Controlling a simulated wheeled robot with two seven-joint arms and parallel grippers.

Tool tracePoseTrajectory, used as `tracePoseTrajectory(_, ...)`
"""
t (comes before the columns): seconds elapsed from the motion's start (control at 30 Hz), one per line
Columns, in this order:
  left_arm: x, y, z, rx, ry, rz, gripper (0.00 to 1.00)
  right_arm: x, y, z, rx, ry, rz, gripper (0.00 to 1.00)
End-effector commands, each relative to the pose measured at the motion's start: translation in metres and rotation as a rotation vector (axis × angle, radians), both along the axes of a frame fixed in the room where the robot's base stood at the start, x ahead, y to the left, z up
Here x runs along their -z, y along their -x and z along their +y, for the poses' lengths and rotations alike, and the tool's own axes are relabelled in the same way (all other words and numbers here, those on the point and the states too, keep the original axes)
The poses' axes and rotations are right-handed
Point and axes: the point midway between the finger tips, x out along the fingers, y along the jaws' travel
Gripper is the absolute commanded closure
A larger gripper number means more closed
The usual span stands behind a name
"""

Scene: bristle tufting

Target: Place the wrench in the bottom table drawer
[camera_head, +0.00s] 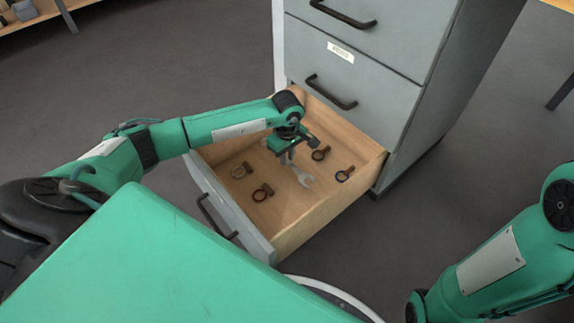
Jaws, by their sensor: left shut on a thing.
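The bottom drawer (317,222) of the grey cabinet is pulled open, showing its wooden inside. My left gripper (287,158) reaches down into the drawer and is shut on the grey wrench (303,177). The wrench's open-jaw end shows below and to the right of the gripper; its other end is hidden by the gripper. I cannot tell whether the wrench touches the drawer floor. My right arm is at the lower right, and its gripper is out of view.
Several small ring-shaped clamps (262,192) lie on the drawer floor around the wrench. The two drawers above (350,85) are shut, with black handles. A shelf (40,12) stands at the upper left. The dark floor left of the cabinet is clear.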

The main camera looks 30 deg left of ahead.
Motion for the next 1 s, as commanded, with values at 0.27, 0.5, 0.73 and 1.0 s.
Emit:
tracePoseTrajectory(0.27,0.033,0.000,0.000,0.000,0.001,-0.001,1.00,0.013,0.005,0.003,-0.016,0.000,-0.010,0.18)
tracePoseTrajectory(0.5,0.033,0.000,0.000,0.000,0.001,-0.001,1.00,0.009,0.008,0.003,-0.024,-0.007,-0.019,0.18)
tracePoseTrajectory(0.73,0.035,0.000,0.000,0.000,0.001,0.000,0.60,0.011,0.007,0.003,-0.022,-0.003,-0.016,0.18)
tracePoseTrajectory(1.0,0.034,0.000,0.000,0.000,0.001,0.000,0.60,0.010,0.006,0.004,-0.021,-0.001,-0.016,0.18)
